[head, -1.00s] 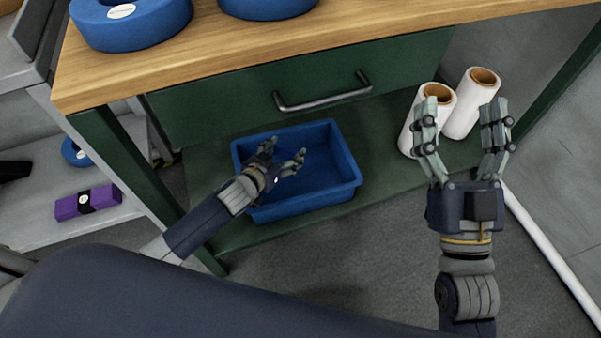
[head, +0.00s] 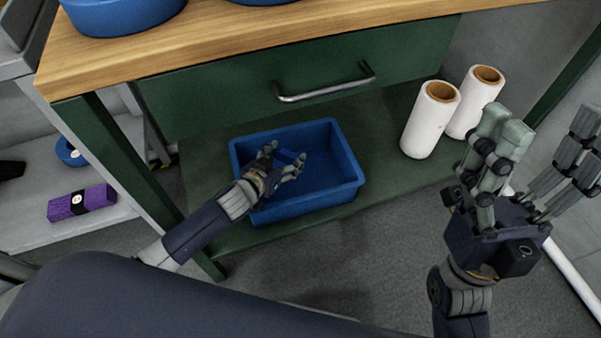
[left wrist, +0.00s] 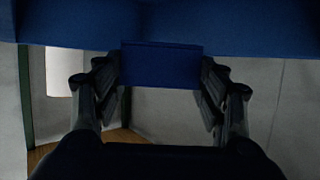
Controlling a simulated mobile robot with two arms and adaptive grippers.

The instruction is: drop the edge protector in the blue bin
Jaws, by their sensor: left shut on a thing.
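The blue bin (head: 346,188) stands on the low green shelf under the workbench, and its inside looks empty. My left gripper (head: 284,160) is over the bin's left part, shut on a small dark blue piece, which I take to be the edge protector (head: 291,157). In the left wrist view the edge protector (left wrist: 160,66) spans between the two fingers, with the blue bin (left wrist: 230,22) behind it across the top. The fingers hide part of the piece in the head view. My right gripper (head: 546,135) is open and empty at the right.
Two white rolls (head: 430,122) stand on the shelf (head: 385,150) right of the bin. A green drawer (head: 230,95) with a metal handle is above it. A purple bundle (head: 82,202) and a blue ring (head: 72,152) lie on the grey shelf at left.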

